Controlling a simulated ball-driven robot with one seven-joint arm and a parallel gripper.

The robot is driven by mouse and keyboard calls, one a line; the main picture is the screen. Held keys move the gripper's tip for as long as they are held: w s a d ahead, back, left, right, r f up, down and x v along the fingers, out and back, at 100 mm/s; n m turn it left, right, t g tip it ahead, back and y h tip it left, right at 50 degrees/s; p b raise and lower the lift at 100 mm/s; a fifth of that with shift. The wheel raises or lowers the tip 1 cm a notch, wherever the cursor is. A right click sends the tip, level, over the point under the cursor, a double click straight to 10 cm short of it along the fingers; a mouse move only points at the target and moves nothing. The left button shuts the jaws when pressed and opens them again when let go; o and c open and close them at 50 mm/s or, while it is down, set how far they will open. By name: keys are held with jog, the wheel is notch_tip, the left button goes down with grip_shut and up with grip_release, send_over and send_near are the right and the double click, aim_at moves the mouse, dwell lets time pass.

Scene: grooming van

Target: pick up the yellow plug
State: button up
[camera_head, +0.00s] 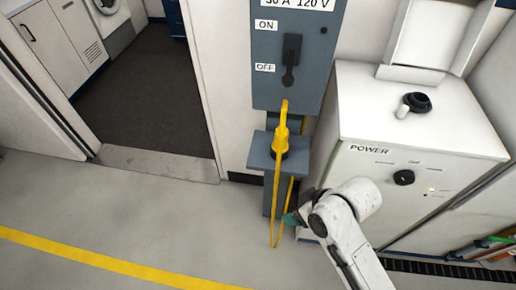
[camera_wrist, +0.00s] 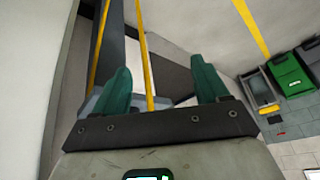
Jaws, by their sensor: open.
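The yellow plug (camera_head: 281,132) stands upright on a small blue-grey shelf (camera_head: 262,152) below the switch box in the head view. Its yellow cable (camera_head: 275,205) hangs down in a loop in front of the shelf. My gripper (camera_head: 292,218) is low and to the right of the cable, below the plug. In the wrist view my gripper (camera_wrist: 165,88) is open, with its two green fingers apart. The yellow cable (camera_wrist: 147,70) runs between the fingers in that picture; I cannot tell how far it is from them. The plug cannot be made out in the wrist view.
A blue-grey switch box (camera_head: 291,55) with a black lever is on the wall above the shelf. A white power cabinet (camera_head: 410,150) with knobs stands right beside my arm. A doorway (camera_head: 150,95) opens at the left. The grey floor (camera_head: 120,220) in front is clear.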

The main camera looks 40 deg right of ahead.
jog(key=w+d+r+t+b, duration=0.2)
jog(key=w+d+t, duration=0.15)
jog(key=w, duration=0.35)
jog(key=t+h+b, duration=0.2)
jog(key=t, duration=0.3)
send_near(286, 142)
jog(key=x, duration=0.4)
jog(key=shift+m, duration=0.4)
jog(key=x, duration=0.4)
jog(key=shift+w, duration=0.15)
jog(key=shift+p+x, duration=0.9)
jog(key=shift+x, duration=1.95)
jog(key=c, duration=1.2)
jog(key=shift+r, duration=0.1)
jog(key=shift+c, duration=0.2)
jog(key=shift+r, duration=0.1)
